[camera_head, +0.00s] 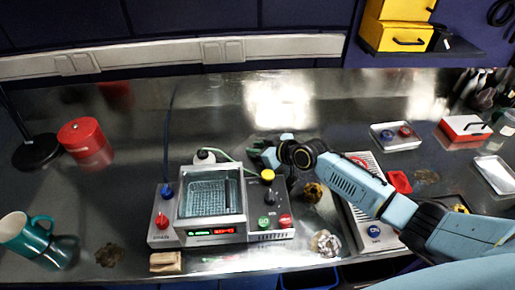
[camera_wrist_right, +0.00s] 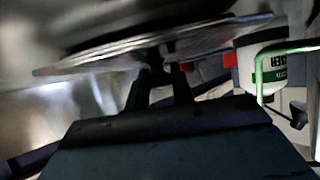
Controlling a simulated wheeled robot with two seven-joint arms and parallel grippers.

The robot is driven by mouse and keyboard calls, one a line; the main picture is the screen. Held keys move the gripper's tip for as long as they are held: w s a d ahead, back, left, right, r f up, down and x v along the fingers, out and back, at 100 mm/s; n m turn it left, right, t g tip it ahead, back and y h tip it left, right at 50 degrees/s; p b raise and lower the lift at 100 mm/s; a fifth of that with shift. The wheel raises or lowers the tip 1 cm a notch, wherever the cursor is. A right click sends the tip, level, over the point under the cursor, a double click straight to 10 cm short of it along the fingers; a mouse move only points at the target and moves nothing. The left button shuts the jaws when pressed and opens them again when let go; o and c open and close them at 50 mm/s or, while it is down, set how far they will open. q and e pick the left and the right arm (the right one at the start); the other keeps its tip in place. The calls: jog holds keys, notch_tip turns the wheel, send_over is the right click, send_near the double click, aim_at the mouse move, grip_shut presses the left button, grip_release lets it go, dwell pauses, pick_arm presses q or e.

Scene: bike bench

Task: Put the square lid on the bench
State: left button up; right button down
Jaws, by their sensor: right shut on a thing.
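My right gripper (camera_head: 268,156) comes in from the right, behind the device with the square basin. In the right wrist view, its two dark fingers (camera_wrist_right: 163,78) are closed on a thin, flat metal plate seen nearly edge-on, which looks like the square lid (camera_wrist_right: 120,48). The lid is tilted and clear of the fingers' bases. In the head view I cannot make out the lid clearly near the gripper. The square basin (camera_head: 209,222) is uncovered, with a mesh basket inside. My left gripper is not in view.
A white bottle (camera_wrist_right: 265,68) with a green tube stands close to the lid; it also shows behind the basin (camera_head: 204,157). A red can (camera_head: 85,138) and a teal mug (camera_head: 25,235) stand at left. The bench (camera_head: 130,185) has free room left of the device.

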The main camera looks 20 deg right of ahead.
jog(key=shift+f, duration=0.15)
jog(key=c, duration=1.2)
grip_release()
jog(key=shift+s+d+r, duration=0.1)
jog(key=shift+s+r, duration=0.05)
jog(key=shift+r, duration=0.15)
jog(key=p+v, duration=0.1)
jog(key=v, duration=1)
jog(key=shift+s+d+r, duration=0.15)
jog(key=shift+s+d, duration=0.05)
jog(key=shift+d, duration=0.05)
